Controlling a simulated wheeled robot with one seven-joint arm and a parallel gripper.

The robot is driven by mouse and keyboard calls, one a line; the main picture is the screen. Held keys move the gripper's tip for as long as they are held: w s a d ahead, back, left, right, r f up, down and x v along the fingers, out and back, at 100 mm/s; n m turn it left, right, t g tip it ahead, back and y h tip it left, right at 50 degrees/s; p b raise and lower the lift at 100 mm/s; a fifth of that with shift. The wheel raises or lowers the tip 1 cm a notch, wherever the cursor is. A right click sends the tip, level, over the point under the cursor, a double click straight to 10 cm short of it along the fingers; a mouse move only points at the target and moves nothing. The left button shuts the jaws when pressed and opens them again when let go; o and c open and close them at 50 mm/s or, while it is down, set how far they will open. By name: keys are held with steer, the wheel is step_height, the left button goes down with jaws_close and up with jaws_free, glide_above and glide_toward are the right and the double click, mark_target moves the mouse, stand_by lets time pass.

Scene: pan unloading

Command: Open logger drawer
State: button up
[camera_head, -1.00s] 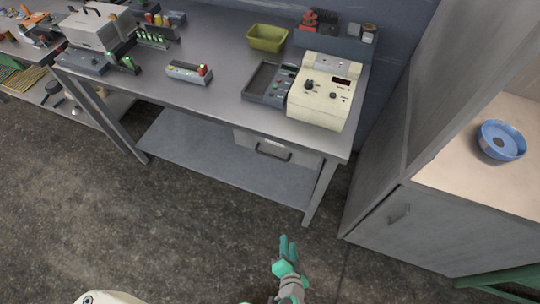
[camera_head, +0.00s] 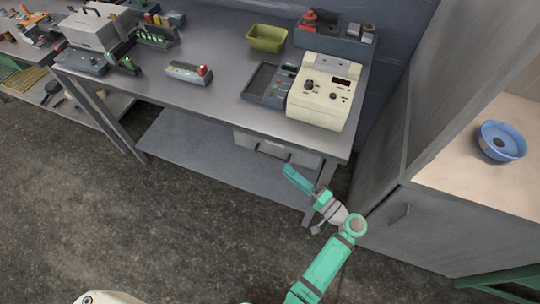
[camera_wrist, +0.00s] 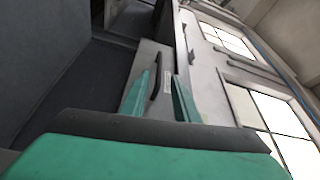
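The logger drawer (camera_head: 262,145) is a grey drawer hung under the right part of the grey workbench, and its front looks shut. Its dark handle (camera_wrist: 159,83) and a small label show between my fingers in the wrist view. My gripper (camera_head: 290,172) is in front of the drawer, below the bench top's front edge, and covers part of the drawer's right side in the head view. In the wrist view the two green fingers (camera_wrist: 160,97) stand apart with nothing between them. The handle lies beyond the fingertips; I cannot tell the exact gap.
On the bench top (camera_head: 215,75) stand a cream device (camera_head: 318,100) with knobs, a dark tray (camera_head: 262,82) and a yellow-green bin (camera_head: 267,38). The bench's lower shelf (camera_head: 190,148) is bare. A grey cabinet (camera_head: 425,235) bearing a blue round dish (camera_head: 502,141) stands at right.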

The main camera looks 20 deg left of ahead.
mark_target(270, 156)
steer(key=x, duration=1)
jaws_close()
